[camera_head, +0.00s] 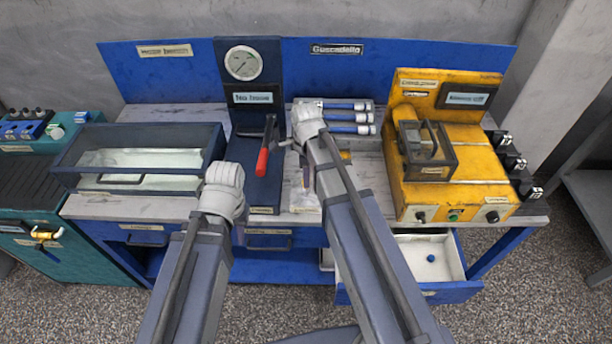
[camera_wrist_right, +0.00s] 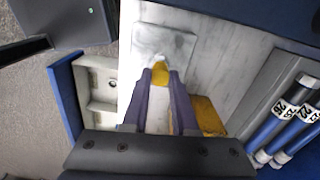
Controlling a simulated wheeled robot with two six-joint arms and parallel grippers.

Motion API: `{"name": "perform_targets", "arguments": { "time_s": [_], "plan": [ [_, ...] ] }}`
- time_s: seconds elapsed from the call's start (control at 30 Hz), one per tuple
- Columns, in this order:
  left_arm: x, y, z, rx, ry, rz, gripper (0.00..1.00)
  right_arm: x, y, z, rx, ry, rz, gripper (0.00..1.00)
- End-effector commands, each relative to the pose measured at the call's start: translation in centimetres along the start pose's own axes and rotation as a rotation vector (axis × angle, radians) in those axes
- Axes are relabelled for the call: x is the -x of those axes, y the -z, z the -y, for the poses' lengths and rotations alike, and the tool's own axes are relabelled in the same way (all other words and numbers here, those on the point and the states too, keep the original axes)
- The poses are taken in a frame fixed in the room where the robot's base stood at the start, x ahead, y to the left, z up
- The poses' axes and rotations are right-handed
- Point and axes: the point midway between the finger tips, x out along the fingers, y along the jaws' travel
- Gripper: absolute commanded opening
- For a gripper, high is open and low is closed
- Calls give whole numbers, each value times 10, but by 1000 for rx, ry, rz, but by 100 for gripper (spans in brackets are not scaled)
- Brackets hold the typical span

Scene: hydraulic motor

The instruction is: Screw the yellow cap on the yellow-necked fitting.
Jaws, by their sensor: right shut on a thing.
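A small yellow piece (camera_wrist_right: 160,74), apparently the yellow cap, is between the fingertips of my right gripper (camera_wrist_right: 160,72) in the right wrist view. The fingers are closed on it, above the worktop by a pale grey plate (camera_wrist_right: 167,42). In the head view my right gripper (camera_head: 305,176) points down over the middle of the bench, partly hidden by its own arm. I cannot make out the yellow-necked fitting. My left arm's wrist is left of centre in the head view, before the dark blue panel; it hides the left fingers.
A yellow block (camera_wrist_right: 207,116) lies beside the right finger. Blue cylinders (camera_head: 346,117) rest in a tray behind. A red-handled lever (camera_head: 263,158) stands between the arms. The yellow machine (camera_head: 455,190) is at right, a glass-topped box (camera_head: 140,158) at left. An open drawer (camera_head: 449,257) holds a small blue piece.

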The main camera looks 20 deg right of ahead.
Motion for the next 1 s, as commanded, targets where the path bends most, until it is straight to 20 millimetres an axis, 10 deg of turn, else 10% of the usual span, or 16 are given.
{"name": "perform_targets", "arguments": {
  "time_s": [1.0],
  "plan": [
    [-1, 0, 0, 0, 0, 0, 27, -1, 0, 0, -514, 0, 0, 0]
  ]
}}
